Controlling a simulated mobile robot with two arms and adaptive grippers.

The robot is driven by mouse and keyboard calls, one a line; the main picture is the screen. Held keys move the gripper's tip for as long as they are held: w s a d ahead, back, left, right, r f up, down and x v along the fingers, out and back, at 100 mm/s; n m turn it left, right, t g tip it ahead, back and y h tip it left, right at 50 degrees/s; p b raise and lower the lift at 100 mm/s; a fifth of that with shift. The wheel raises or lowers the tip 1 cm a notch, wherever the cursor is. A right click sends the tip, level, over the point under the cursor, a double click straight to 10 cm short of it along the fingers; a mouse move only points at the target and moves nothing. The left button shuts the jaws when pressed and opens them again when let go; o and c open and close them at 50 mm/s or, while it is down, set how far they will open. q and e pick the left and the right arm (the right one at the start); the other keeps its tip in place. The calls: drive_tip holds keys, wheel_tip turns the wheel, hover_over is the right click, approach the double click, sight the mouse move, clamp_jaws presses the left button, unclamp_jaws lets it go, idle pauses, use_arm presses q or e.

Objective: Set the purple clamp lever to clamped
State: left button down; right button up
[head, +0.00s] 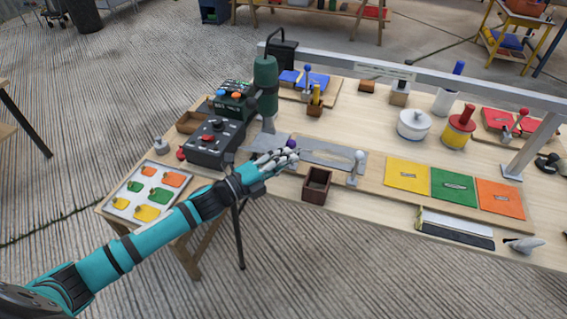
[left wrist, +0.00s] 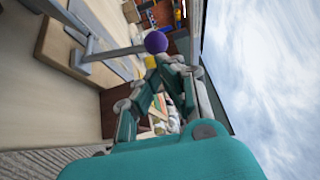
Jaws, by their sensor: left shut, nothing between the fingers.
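The purple clamp lever's round knob (head: 291,143) shows just behind my left gripper's fingers at the front of the table. In the left wrist view the purple knob (left wrist: 156,42) sits at the end of a grey rod that runs to a metal base. My left gripper (head: 292,157) is shut and empty beside the knob. In the left wrist view its fingertips (left wrist: 177,66) are close to the knob; I cannot tell whether they touch it. The fingers hide much of the lever in the head view. My right gripper is out of view.
A small brown box (head: 316,186) stands at the front edge. A green press (head: 265,85) and a dark control box (head: 214,143) stand to the left.

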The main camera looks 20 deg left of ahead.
use_arm(q)
drive_tip(key=shift+w+r, duration=0.6)
drive_tip(key=shift+w, duration=0.2)
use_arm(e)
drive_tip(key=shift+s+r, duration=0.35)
use_arm(q)
drive_tip(key=shift+p, duration=0.3)
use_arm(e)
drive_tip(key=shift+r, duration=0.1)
